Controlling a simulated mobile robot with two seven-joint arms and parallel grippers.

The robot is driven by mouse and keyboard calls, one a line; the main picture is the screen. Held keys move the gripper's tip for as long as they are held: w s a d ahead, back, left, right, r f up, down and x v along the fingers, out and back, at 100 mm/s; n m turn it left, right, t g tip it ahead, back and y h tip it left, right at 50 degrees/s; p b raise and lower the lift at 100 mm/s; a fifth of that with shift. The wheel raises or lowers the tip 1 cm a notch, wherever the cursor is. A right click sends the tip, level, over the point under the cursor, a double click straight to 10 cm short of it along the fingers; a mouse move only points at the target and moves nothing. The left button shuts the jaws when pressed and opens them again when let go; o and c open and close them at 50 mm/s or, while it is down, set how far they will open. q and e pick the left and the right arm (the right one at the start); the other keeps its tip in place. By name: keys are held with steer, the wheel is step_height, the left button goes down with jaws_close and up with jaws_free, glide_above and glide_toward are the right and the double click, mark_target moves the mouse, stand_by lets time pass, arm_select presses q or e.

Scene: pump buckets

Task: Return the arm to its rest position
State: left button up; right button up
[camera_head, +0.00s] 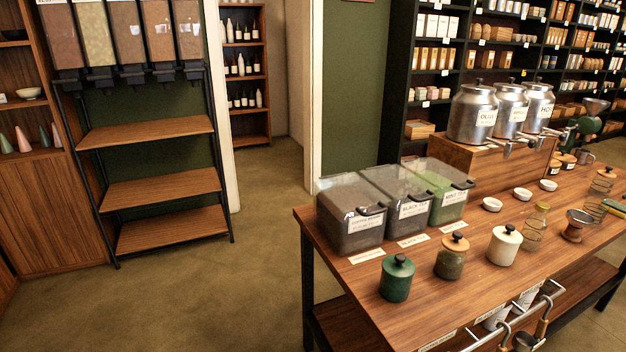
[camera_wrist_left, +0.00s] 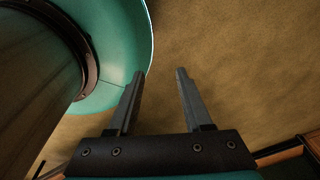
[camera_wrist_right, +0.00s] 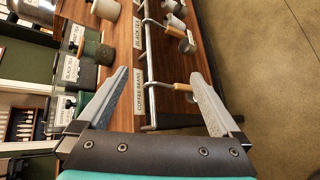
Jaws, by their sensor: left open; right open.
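My left gripper (camera_wrist_left: 158,98) shows in the left wrist view with its two fingers apart and nothing between them. It hangs over bare floor, beside my own teal base. My right gripper (camera_wrist_right: 155,95) shows in the right wrist view, also open and empty. Past its fingers are the table's front edge and a rail with hanging scoops. No contact with the table shows. Neither gripper nor arm shows in the head view.
A wooden table (camera_head: 459,293) stands at the right. A shelf rack (camera_head: 147,131) stands at the left. The floor (camera_head: 215,290) between is clear.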

steer(key=s+a+f+m+g+y, duration=0.1)
steer(key=s+a+m+g+y, duration=0.6)
steer(key=s+a+m, duration=0.65)
step_height(320, 180, down, 23)
steer(key=s+y, duration=0.1)
steer(key=s, duration=0.1)
arm_select(q)
steer(key=s, duration=0.2)
steer(key=shift+s+a+f+g, duration=0.1)
steer(key=shift+s+a+g, duration=0.2)
steer(key=shift+s, duration=0.05)
arm_select(e)
steer(key=s+d+f+g, duration=0.2)
steer(key=s+d+f, duration=0.1)
steer(key=s+f, duration=1)
steer(key=shift+s+d, duration=0.25)
steer(key=shift+s, duration=0.5)
